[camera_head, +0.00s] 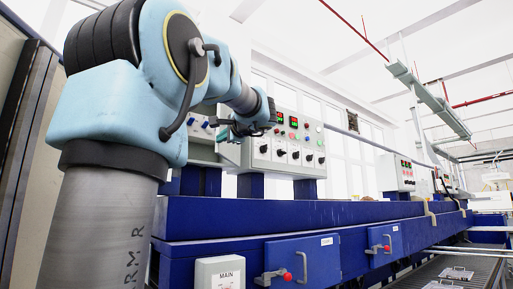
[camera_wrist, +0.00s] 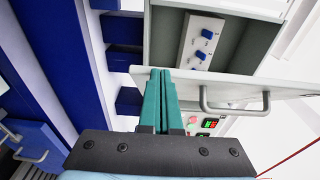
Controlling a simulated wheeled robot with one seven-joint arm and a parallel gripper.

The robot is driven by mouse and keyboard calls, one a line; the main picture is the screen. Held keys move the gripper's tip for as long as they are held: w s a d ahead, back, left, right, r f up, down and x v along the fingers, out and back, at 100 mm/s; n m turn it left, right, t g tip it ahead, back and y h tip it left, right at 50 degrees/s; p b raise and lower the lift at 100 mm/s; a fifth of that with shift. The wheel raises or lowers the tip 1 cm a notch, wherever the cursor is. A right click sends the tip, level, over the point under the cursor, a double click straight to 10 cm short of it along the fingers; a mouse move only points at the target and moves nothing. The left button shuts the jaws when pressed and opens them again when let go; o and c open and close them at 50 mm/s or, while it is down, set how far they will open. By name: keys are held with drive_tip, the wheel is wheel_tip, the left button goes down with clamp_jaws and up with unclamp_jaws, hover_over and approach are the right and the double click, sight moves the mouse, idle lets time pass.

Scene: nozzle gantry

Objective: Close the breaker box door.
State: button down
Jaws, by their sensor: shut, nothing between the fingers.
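The breaker box (camera_wrist: 166,35) is a light grey case, and its inside shows in the wrist view with a panel of blue switches (camera_wrist: 203,42). Its door (camera_wrist: 225,88) stands open, a pale panel with a grey bar handle (camera_wrist: 235,107). My gripper (camera_wrist: 163,74) has teal fingers pressed together and empty. The fingertips overlap the left part of the door in the picture, left of the handle; I cannot tell whether they touch it. In the head view my gripper (camera_head: 243,130) is beside the open box, which my arm partly hides.
A control panel (camera_head: 285,145) with red displays and black knobs stands right of the box. Below runs a long blue gantry beam (camera_head: 300,213) with a blue cabinet door (camera_head: 303,262) with a red-knobbed latch. A white MAIN box (camera_head: 219,273) is at the bottom.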

drive_tip(key=w+a, duration=0.4)
drive_tip(key=a, duration=0.4)
drive_tip(key=w+a+p, duration=0.1)
drive_tip(key=w+a, duration=0.3)
drive_tip(key=a, duration=0.5)
drive_tip(key=shift+w, duration=0.15)
drive_tip(key=shift+d, duration=0.15)
